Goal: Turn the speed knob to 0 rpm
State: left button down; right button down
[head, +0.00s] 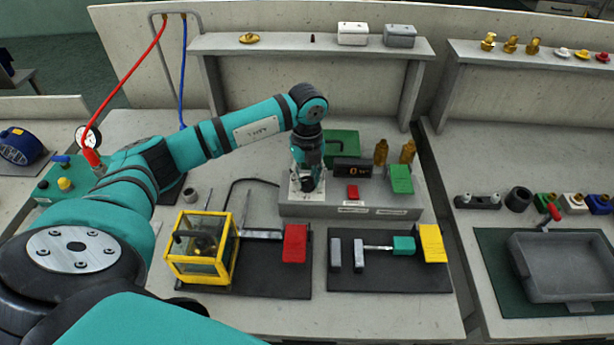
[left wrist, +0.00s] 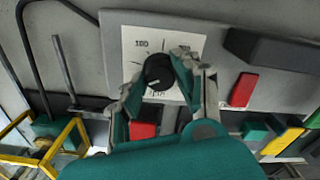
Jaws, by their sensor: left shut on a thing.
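The speed knob (left wrist: 157,70) is a round black knob on a white dial plate (left wrist: 190,45) with tick marks. A light pointer line on the knob shows near its lower left edge; the printed figures are too small to read surely. My left gripper (head: 307,184) points down at the plate on the grey pump console (head: 345,211). In the left wrist view its fingers (left wrist: 160,76) are on either side of the knob, shut on it. In the head view the gripper hides the knob. A black display (head: 352,169) shows a small orange digit that looks like 0. My right gripper is out of view.
A red button (head: 353,192) and a green block (head: 401,179) sit on the console beside the gripper. In front are a yellow-framed box (head: 199,280), a red block (head: 295,243) and a yellow block (head: 432,243). A shelf (head: 300,44) stands behind.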

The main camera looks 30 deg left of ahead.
aim_at(307, 180)
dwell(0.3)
pick_arm(q)
jog(key=c, duration=0.9)
grip_release()
jog(key=shift+c, duration=0.2)
notch_tip(307, 180, up, 12)
jog(key=shift+f, duration=0.1)
